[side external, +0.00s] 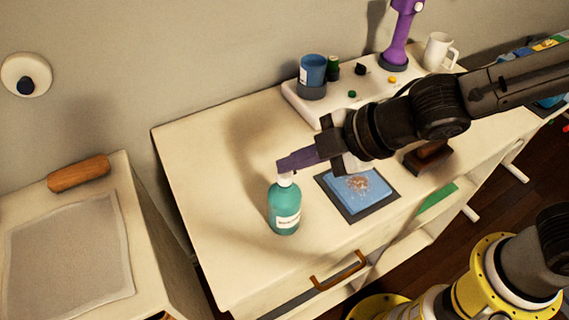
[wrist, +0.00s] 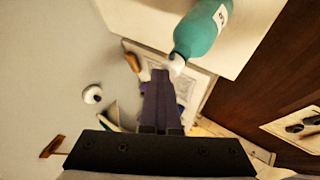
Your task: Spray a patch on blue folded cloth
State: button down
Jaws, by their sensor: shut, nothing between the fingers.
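A teal spray bottle (side external: 285,207) with a white top and a white label stands upright on the dresser, left of the cloth. The blue folded cloth (side external: 348,194) lies on a dark mat and bears a brownish patch (side external: 358,184). My gripper (side external: 281,165) has purple fingers, which are shut and empty. In the side view the fingertips overlap the top of the bottle. In the wrist view the bottle (wrist: 201,32) is at the upper right, its white nozzle (wrist: 176,64) close to the fingertips (wrist: 160,72). I cannot tell whether they touch. The cloth is out of the wrist view.
A white raised tray (side external: 300,104) at the back of the dresser holds a blue cup (side external: 313,72), a purple stand (side external: 399,38) and small items. A white mug (side external: 437,50) stands behind. A dark brown block (side external: 428,157) is right of the cloth. The dresser's left top is clear.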

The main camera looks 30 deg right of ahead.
jog(key=shift+s+d+f, duration=0.1)
jog(key=shift+d+f, duration=0.1)
jog(key=shift+a+r, duration=0.1)
jog(key=shift+r, duration=3.2)
